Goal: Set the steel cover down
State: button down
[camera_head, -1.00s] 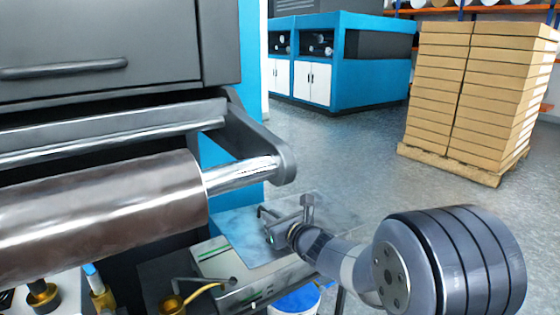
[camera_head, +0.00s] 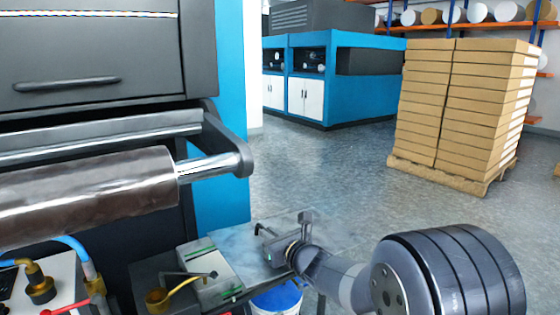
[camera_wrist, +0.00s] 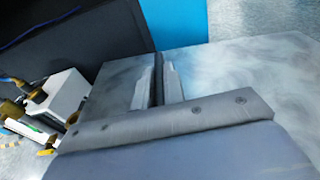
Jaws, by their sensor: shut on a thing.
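My gripper (camera_head: 268,240) is over a grey surface in the lower middle of the head view. In the wrist view its two pale fingers (camera_wrist: 157,88) are close together with a thin dark edge between them. A grey mottled panel, seemingly the steel cover (camera_wrist: 112,88), extends left from that edge. My gripper is shut on it. In the head view the cover is hard to tell from the grey surface around it. I cannot tell whether its underside touches anything.
A light grey tabletop (camera_wrist: 250,62) lies right of the fingers. A box with green marks (camera_head: 205,272) and brass fittings (camera_head: 158,298) are to the left. A blue-and-white bucket (camera_head: 278,298) stands below. A large roller (camera_head: 85,195) juts from the machine. Stacked boxes (camera_head: 465,110) stand far right, beyond open floor.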

jog(key=shift+r, duration=0.1)
jog(key=s+d+f+m+t+h, duration=0.15)
jog(key=s+d+f, duration=0.25)
jog(key=d+f, duration=0.4)
jog(key=s+d+f+m+t+h, duration=0.1)
jog(key=s+d+f+m+h, duration=0.2)
jog(key=d+f, duration=0.5)
notch_tip(320, 180, up, 40)
jog(key=d+n+p, duration=0.1)
jog(key=p, duration=3.6)
jog(key=shift+s+d+p, duration=0.3)
jog(key=shift+d+p, duration=0.05)
